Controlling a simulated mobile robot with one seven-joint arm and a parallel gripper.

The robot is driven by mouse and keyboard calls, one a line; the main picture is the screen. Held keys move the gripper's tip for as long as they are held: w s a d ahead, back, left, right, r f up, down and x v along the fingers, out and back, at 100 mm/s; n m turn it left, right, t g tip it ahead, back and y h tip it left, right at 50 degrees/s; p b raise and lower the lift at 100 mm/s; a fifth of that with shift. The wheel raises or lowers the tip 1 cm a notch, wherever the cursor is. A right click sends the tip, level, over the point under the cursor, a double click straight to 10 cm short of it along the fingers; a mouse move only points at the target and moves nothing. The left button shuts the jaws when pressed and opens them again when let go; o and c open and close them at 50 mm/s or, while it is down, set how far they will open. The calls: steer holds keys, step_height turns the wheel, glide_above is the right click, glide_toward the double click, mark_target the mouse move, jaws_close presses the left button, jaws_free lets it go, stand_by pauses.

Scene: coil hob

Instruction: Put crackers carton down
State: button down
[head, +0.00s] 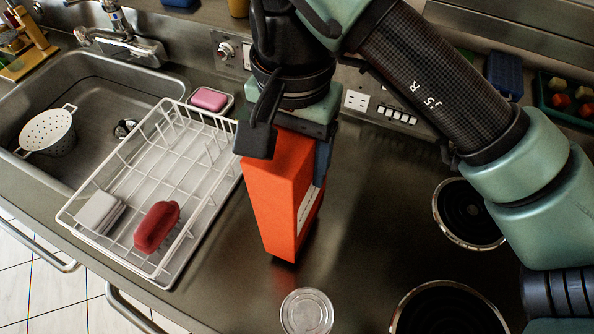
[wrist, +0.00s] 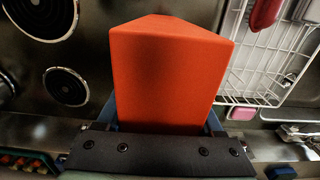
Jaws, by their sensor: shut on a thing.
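The crackers carton (head: 273,200) is a tall orange-red box with a pale label on its right side. It stands about upright between the white dish rack and the coil hob in the head view. My gripper (head: 290,150) is above it and shut on its upper part. In the wrist view the carton (wrist: 170,75) fills the middle, between the fingers of my gripper (wrist: 163,120). The carton's lower end is at or just above the steel counter (head: 355,225); I cannot tell whether it touches.
The white dish rack (head: 190,237) with a red item (head: 157,227) stands close on the left. A clear round lid (head: 306,312) lies just in front of the carton. Hob coils (head: 468,212) are at the right. Counter between carton and coils is bare.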

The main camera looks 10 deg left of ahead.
steer(key=shift+f, duration=2.05)
steer(key=shift+c, duration=2.2)
jaws_free()
steer(key=o, duration=0.4)
